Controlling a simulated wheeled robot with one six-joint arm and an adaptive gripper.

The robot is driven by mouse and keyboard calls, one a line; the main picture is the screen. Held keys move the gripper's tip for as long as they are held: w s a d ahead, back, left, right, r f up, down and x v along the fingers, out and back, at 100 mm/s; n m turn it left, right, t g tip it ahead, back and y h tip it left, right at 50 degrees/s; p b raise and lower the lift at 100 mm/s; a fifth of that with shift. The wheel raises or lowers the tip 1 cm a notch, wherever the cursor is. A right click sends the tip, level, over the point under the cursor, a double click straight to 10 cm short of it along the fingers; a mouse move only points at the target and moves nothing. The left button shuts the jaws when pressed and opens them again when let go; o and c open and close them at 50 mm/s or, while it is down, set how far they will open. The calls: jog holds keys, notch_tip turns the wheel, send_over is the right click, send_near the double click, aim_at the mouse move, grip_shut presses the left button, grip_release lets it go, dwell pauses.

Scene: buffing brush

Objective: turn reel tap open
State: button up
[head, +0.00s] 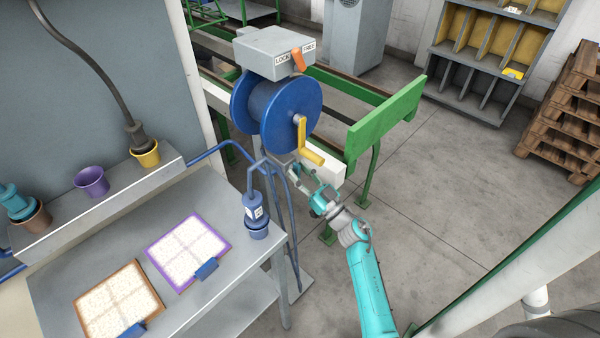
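A blue reel (264,106) stands behind the bench, with a yellow crank handle (311,155) on its right face. A grey box (268,48) on top of the reel carries a label that seems to read LOCK and FREE. An orange lever (298,60) sits on the box's front, pointing up and slightly left. No part is marked as a tap; the lever is the only one that looks like it. My gripper (294,176) is below the crank handle, well below the lever, apart from both. Its fingers look spread and empty, though small in view.
A blue bottle-like tool stands in a blue cup (258,229) at the grey bench's (215,205) corner, left of my gripper. A green barrier (388,117) stands right of the reel. Blue pipes run below the reel. Open floor (450,190) lies to the right.

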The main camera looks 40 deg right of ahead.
grip_shut()
jog(key=shift+n+y, duration=0.4)
jog(key=shift+n, duration=0.2)
jog(key=n+y, duration=0.1)
jog(key=n, duration=0.2)
jog(key=n+y, duration=0.1)
jog(key=n, duration=0.1)
jog(key=shift+r+n+g+y, duration=0.1)
jog(key=shift+n+g+y, duration=0.2)
jog(key=shift+n, duration=0.1)
jog(key=n+g+y, duration=0.1)
jog(key=n, duration=0.2)
jog(key=n+g+y, duration=0.1)
jog(key=n, duration=0.2)
jog(key=shift+y, duration=0.3)
jog(key=n+g, duration=0.1)
jog(key=n, duration=0.4)
jog(key=shift+g+y, duration=0.4)
jog(key=shift+a+n+g, duration=0.1)
jog(key=shift+n+g, duration=0.7)
jog(key=shift+n, duration=1.3)
